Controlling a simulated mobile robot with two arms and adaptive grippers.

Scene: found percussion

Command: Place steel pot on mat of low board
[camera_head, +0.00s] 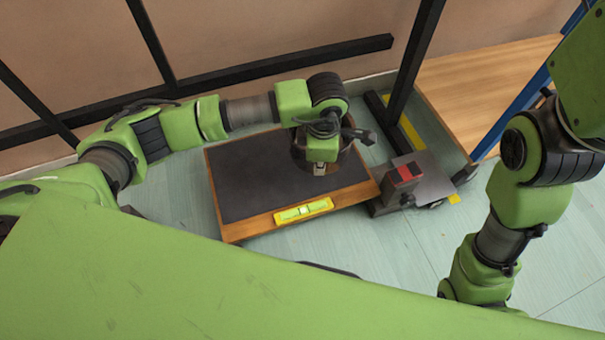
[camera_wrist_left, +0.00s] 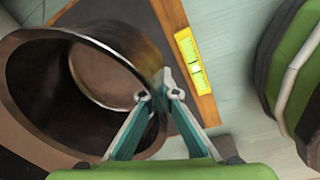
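The low board (camera_head: 235,232) has a wooden rim and a dark mat (camera_head: 245,180) on top. The steel pot (camera_head: 345,158) is over the board's right part, mostly hidden by my left gripper (camera_head: 320,168) in the head view. In the left wrist view the pot (camera_wrist_left: 40,100) shows its wide, empty mouth and round bottom. My left gripper (camera_wrist_left: 159,96) has its fingertips close together on either side of the pot's wall, shut on it. I cannot tell whether the pot touches the mat. My right gripper is out of view.
A yellow spirit level (camera_head: 304,210) lies along the board's near edge. A grey device with a red block (camera_head: 406,173) stands just right of the board. A dark metal frame (camera_head: 290,60) is behind it. Pale floor (camera_head: 410,250) is clear at the near right.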

